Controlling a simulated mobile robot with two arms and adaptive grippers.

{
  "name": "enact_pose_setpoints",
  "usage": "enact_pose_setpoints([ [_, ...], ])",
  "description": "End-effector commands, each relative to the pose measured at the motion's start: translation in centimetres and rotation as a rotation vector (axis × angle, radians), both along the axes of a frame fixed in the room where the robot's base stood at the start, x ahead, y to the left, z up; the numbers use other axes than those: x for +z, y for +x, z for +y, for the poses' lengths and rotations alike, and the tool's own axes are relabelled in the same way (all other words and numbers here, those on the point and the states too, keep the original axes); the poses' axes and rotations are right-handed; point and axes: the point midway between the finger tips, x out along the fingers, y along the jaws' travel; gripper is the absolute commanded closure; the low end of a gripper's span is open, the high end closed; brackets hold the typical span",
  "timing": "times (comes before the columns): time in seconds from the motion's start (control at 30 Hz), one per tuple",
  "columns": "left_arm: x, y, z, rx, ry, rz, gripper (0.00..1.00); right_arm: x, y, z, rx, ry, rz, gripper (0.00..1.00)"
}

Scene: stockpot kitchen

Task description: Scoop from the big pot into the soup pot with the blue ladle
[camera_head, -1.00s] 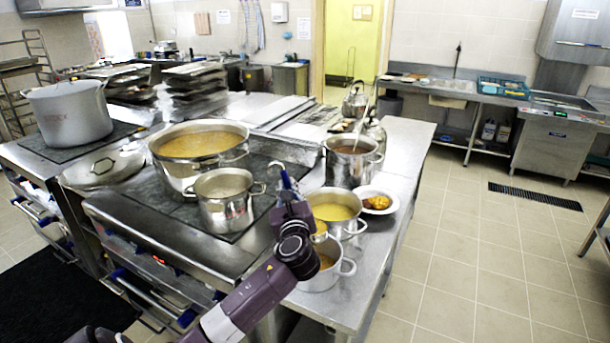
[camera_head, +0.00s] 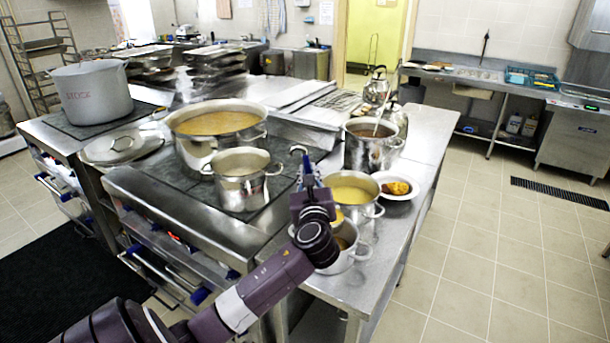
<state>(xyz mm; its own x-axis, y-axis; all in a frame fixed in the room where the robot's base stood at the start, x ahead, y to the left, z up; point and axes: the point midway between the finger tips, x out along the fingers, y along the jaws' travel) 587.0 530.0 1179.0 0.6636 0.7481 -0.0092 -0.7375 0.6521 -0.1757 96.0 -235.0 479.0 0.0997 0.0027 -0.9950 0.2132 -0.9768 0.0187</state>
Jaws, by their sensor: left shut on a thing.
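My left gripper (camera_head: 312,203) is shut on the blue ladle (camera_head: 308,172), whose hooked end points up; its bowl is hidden. The gripper is over the edge between stove and steel counter, at the left of the pots there. The big pot (camera_head: 196,150), with orange-brown soup, stands on the stove, behind and left of the gripper. A smaller steel pot (camera_head: 240,190) with pale contents stands in front of it. A pot of yellow soup (camera_head: 366,212) and a front pot (camera_head: 343,262), partly hidden by my arm, stand on the counter. I cannot tell which is the soup pot. My right gripper is out of view.
A dark-filled pot (camera_head: 366,153) with a utensil in it stands farther back on the counter, near a plate of food (camera_head: 408,193) and a kettle (camera_head: 376,88). A large grey pot (camera_head: 92,95) and a lid (camera_head: 120,147) are at left. The tiled floor at right is clear.

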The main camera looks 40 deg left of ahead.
Motion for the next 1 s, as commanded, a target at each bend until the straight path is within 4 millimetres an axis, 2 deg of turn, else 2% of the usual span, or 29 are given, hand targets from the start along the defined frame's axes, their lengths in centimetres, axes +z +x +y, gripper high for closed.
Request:
enact_pose_setpoints([
  [0.87,3.2,5.8,-5.1,0.001,0.296,0.329,1.0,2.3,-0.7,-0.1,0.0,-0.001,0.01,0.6],
  [1.0,2.5,6.8,-6.0,0.001,0.343,0.385,1.0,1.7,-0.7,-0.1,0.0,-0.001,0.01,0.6],
])
